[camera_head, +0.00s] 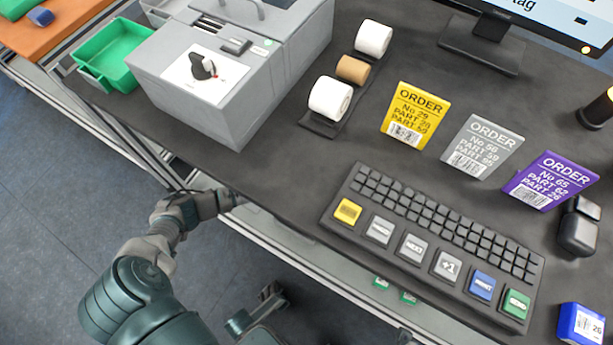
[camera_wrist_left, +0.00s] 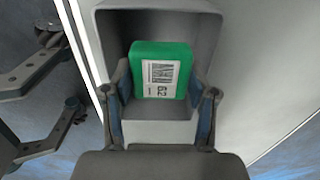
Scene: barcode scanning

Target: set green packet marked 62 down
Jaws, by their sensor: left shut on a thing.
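The green packet marked 62 (camera_wrist_left: 160,72) shows in the left wrist view, its white barcode label facing the camera. It lies within the outline of a grey open box (camera_wrist_left: 215,45); whether it touches the box's inside I cannot tell. My left gripper (camera_wrist_left: 160,92) is shut on the packet, one finger on each side. In the head view my left arm reaches to the table's front edge, and the gripper and packet are hidden there. My right gripper (camera_head: 256,312) seems to be the one low in the head view, empty with its fingers apart.
The dark table (camera_head: 300,175) holds a keypad (camera_head: 435,235), yellow, grey and purple order cards, label rolls (camera_head: 330,97), a grey machine (camera_head: 225,85) and a green tray (camera_head: 110,52). A blue packet marked 26 (camera_head: 582,323) is at lower right. Small green items (camera_head: 408,297) show below the front edge.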

